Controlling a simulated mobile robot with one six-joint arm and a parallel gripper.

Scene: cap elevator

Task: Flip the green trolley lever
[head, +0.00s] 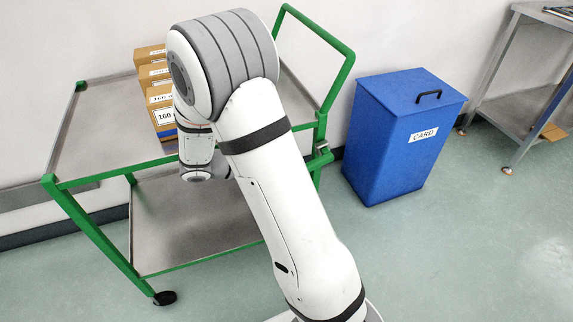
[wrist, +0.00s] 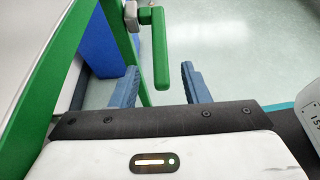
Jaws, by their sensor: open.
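The green trolley lever (wrist: 161,50) shows in the wrist view. It is an L-shaped green bar joined to a light grey pivot on the green trolley frame (wrist: 48,82), and its long arm points toward my gripper. My gripper (wrist: 159,73) is open, with two blue ribbed fingers. The lever's free end lies between the fingers in the picture, with a gap on each side; its depth relative to them is hard to tell. In the head view the green trolley (head: 97,240) stands behind my arm, which hides my gripper.
Several cardboard boxes (head: 150,55) stand on the trolley's upper shelf. A blue bin (head: 385,150) marked CARD stands to the right of the trolley. A grey metal table (head: 515,90) is at the far right. The floor (head: 470,240) at the right front is clear.

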